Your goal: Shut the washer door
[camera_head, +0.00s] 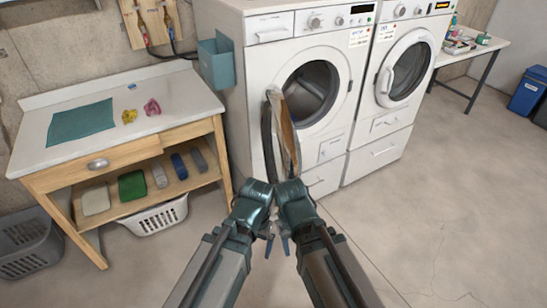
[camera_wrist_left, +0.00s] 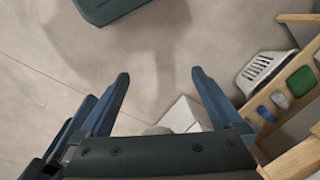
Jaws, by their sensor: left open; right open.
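The white washer (camera_head: 262,88) stands in the middle of the head view. Its round door (camera_head: 285,135) is open and swung out toward me, seen nearly edge-on, and the dark drum (camera_head: 311,90) shows behind it. My left gripper (camera_head: 268,245) and right gripper (camera_head: 287,244) hang side by side in front of and below the door, apart from it as far as I can tell. The left gripper's two fingers are spread with nothing between them in the left wrist view (camera_wrist_left: 160,76). The right gripper is open; its fingers show only small, and I see nothing held.
A second machine with a shut door (camera_head: 404,70) stands right of the washer. A wooden table (camera_head: 165,97) with cloths and a shelf is at left, with a white basket (camera_head: 158,217) below and a grey basket (camera_head: 28,245) beside it.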

